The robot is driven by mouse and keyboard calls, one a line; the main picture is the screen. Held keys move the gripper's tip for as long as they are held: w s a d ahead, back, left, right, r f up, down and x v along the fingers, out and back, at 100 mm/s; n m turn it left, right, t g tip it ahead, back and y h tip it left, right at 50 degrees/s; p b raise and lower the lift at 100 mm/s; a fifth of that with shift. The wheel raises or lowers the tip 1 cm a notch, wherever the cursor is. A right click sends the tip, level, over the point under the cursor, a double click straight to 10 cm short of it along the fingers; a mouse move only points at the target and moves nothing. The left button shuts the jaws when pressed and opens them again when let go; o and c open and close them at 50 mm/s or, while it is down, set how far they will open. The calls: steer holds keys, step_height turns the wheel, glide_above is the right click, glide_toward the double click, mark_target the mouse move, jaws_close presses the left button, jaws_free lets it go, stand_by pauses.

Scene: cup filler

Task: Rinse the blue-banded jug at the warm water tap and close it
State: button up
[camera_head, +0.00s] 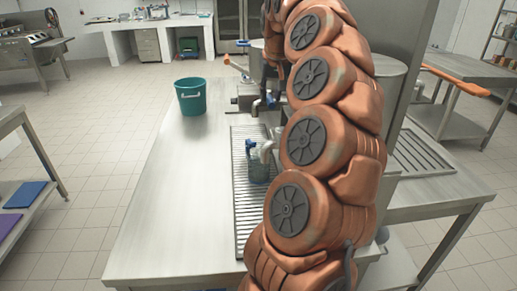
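A clear, bluish jug (258,171) stands on the slotted drain grate (241,196), partly hidden on its right by my arm. A blue part shows at its upper left; I cannot tell whether it belongs to the jug or a tap. A metal spout (267,150) is right above the jug.
A teal bucket (191,96) stands at the back of the steel counter (165,205), whose left part is clear. Another grate (422,152) lies at the right.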

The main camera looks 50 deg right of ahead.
steer(key=o, duration=0.4)
steer(key=shift+s, duration=0.1)
steer(key=shift+r, duration=0.15)
steer(key=shift+v, duration=3.8)
